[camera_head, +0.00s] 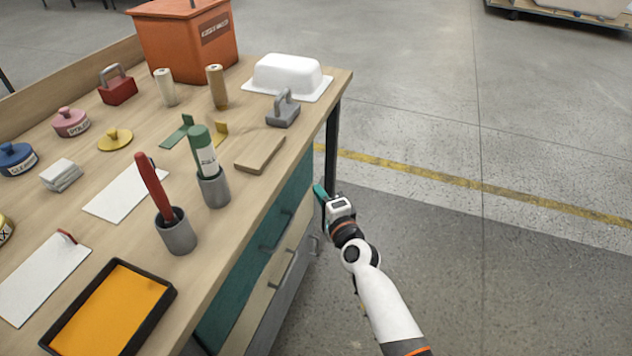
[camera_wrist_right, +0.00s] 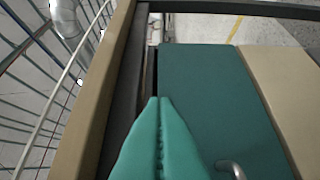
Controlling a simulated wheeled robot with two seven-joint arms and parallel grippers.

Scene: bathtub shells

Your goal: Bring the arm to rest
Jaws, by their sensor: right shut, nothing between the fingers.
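My right gripper (camera_head: 320,194) is at the right side of the workbench (camera_head: 262,218), below the level of its top and close to the drawer fronts. Its teal fingers are pressed together and empty; they also show in the right wrist view (camera_wrist_right: 160,105). In that view the fingers lie in front of the teal drawer front (camera_wrist_right: 210,85), near the bench's edge. I cannot tell whether they touch it. My right arm (camera_head: 388,305) comes in from the bottom right. My left gripper does not show.
The bench top holds a white bathtub shell (camera_head: 287,75), a grey handled block (camera_head: 284,108), a wooden board (camera_head: 260,152), grey cups with a green tube (camera_head: 203,150) and a red tool (camera_head: 152,185), and an orange tray (camera_head: 110,310). The floor at right (camera_head: 520,230) is clear.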

